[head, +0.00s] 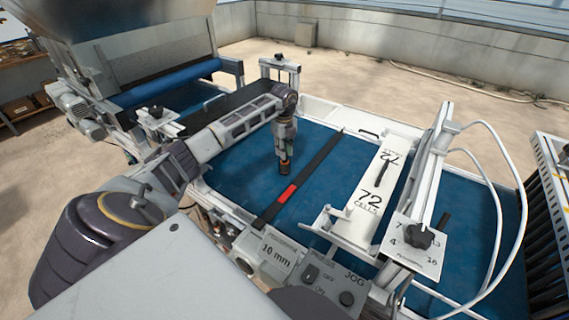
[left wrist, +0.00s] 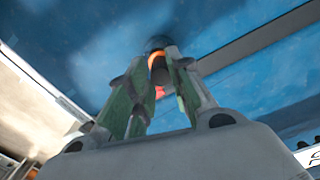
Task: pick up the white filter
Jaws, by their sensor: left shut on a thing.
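My left gripper (head: 285,166) points down over the blue belt (head: 240,158), left of the black bar. In the left wrist view its two fingers (left wrist: 160,62) are closed around a small dark round thing with an orange band (left wrist: 157,62). The fingers hide most of this thing, and I cannot tell whether it touches the belt. I cannot make out a white filter in either view. My right gripper is not in view.
A black bar with a red mark (head: 288,193) crosses the belt close to the right of my gripper. Further right are a white plate marked 72 cells (head: 372,198) and a dial plate (head: 416,240). A control box (head: 335,285) stands at the front.

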